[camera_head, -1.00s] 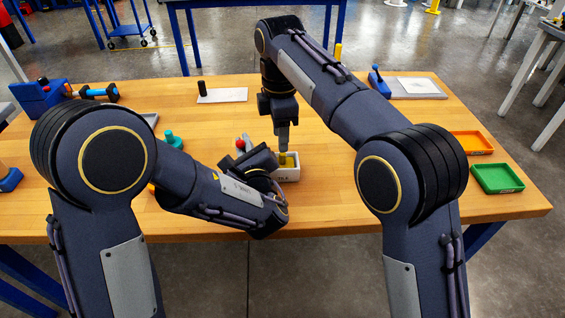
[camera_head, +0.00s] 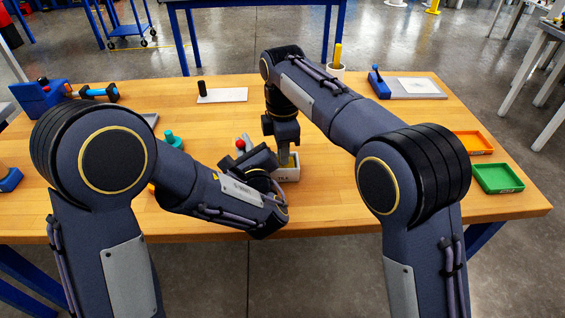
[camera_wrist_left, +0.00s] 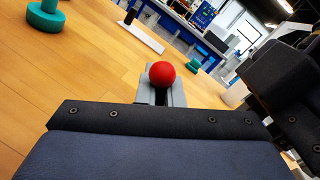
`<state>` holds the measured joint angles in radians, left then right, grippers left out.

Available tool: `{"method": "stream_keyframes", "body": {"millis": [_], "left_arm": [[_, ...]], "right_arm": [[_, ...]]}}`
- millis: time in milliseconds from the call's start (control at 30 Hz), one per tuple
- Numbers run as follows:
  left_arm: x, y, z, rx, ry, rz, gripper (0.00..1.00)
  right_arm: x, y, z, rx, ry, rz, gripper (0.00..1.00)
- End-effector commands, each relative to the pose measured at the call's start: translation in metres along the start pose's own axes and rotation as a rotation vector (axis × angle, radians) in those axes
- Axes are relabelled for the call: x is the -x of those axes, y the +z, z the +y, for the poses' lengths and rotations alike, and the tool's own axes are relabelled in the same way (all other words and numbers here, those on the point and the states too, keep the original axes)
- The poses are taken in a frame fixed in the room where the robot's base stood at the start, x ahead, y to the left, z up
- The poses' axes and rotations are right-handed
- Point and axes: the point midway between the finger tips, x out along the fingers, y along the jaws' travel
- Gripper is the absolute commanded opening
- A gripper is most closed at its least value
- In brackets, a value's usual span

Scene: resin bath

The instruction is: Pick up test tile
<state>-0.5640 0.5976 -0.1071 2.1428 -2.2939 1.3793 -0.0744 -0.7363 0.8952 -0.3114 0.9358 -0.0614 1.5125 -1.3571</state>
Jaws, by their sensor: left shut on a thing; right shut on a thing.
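The box is outside that view.
A teal knobbed piece (camera_head: 172,139) stands left of my left gripper. A white board with a black post (camera_head: 222,96) lies behind. Orange (camera_head: 472,142) and green (camera_head: 498,178) trays lie at the right. A blue-handled tool (camera_head: 379,84) and grey plate are back right.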

Motion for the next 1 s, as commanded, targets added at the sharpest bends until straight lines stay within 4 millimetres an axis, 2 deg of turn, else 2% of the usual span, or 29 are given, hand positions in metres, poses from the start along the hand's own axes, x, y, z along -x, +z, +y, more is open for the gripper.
{"method": "stream_keyframes", "body": {"millis": [267,367,467,733,1000], "left_arm": [[0.0,0.001,-0.001,0.002,-0.001,-0.002,0.0],[0.0,0.001,-0.001,0.002,-0.001,-0.002,0.0],[0.0,0.001,-0.001,0.002,-0.001,-0.002,0.0],[0.0,0.001,-0.001,0.002,-0.001,-0.002,0.0],[0.0,0.001,-0.001,0.002,-0.001,-0.002,0.0]], "right_arm": [[0.001,0.0,0.0,0.0,0.0,0.0,0.0],[0.006,0.0,0.001,0.0,0.002,0.001,0.0],[0.021,0.0,0.001,0.0,0.005,0.003,0.0],[0.076,0.0,0.001,-0.001,0.004,0.002,0.0],[0.099,0.0,0.0,0.0,0.0,0.0,0.0]]}}
